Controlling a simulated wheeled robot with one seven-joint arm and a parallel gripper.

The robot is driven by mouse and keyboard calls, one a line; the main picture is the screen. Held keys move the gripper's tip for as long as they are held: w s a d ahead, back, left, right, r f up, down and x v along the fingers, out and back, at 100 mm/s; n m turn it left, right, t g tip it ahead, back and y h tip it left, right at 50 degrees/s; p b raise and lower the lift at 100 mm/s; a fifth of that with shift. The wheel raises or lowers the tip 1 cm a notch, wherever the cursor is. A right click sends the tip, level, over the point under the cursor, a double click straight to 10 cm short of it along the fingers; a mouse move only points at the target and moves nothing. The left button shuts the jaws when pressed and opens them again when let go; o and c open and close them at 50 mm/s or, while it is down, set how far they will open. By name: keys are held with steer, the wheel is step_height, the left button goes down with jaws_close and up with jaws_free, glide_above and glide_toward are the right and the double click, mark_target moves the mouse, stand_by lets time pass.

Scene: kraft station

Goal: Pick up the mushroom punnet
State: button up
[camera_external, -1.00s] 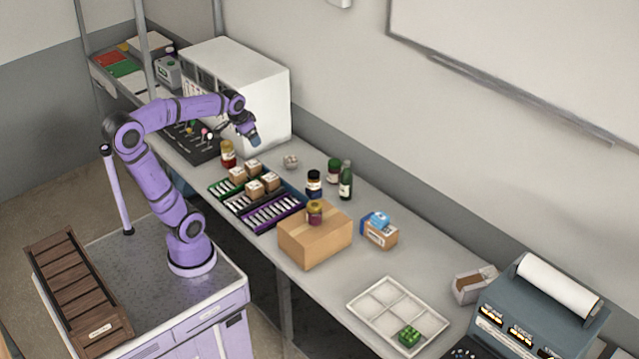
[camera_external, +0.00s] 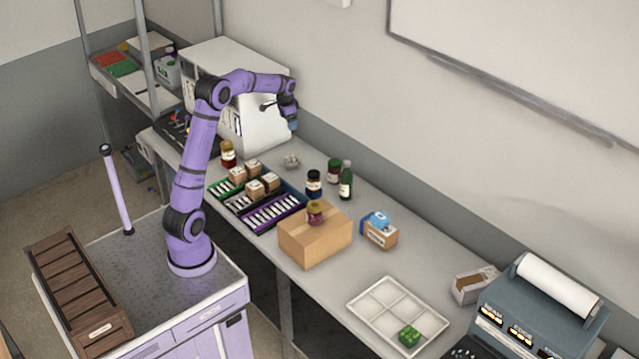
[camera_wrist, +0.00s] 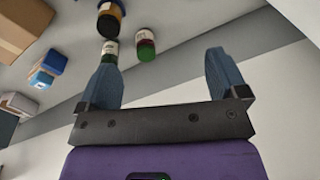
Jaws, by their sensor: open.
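My gripper (camera_external: 293,124) is in the air above the bench, in front of the white cabinet's right end and higher than the clump in the picture. In the wrist view my gripper (camera_wrist: 164,78) has its two blue fingers wide apart with nothing between them. I cannot make out the clump in the wrist view.
A red-brown jar (camera_external: 228,153), a dark jar (camera_external: 314,184), a green-lidded jar (camera_external: 334,171) and a green bottle (camera_external: 346,181) stand near the clump. Crates with small boxes, a cardboard box (camera_external: 315,240) and a white tray (camera_external: 375,328) lie along the bench. A white cabinet (camera_external: 262,105) stands behind.

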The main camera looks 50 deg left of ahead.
steer(key=w+a+f, duration=0.5)
steer(key=a+f, duration=0.1)
steer(key=f, duration=0.3)
steer(key=m+g, duration=0.1)
glide_above(290, 159)
steer(key=a, duration=0.1)
step_height(290, 159, down, 11)
steer(key=shift+h, duration=0.3)
step_height(290, 159, down, 6)
steer(key=shift+r, duration=0.1)
steer(key=shift+w+d+f, duration=0.1)
steer(key=shift+d+f, duration=0.1)
steer(key=shift+f, duration=1.2)
steer(key=shift+w+d+f, duration=0.1)
steer(key=shift+d+f, duration=0.1)
steer(key=shift+f, duration=1.15)
steer(key=c, duration=1)
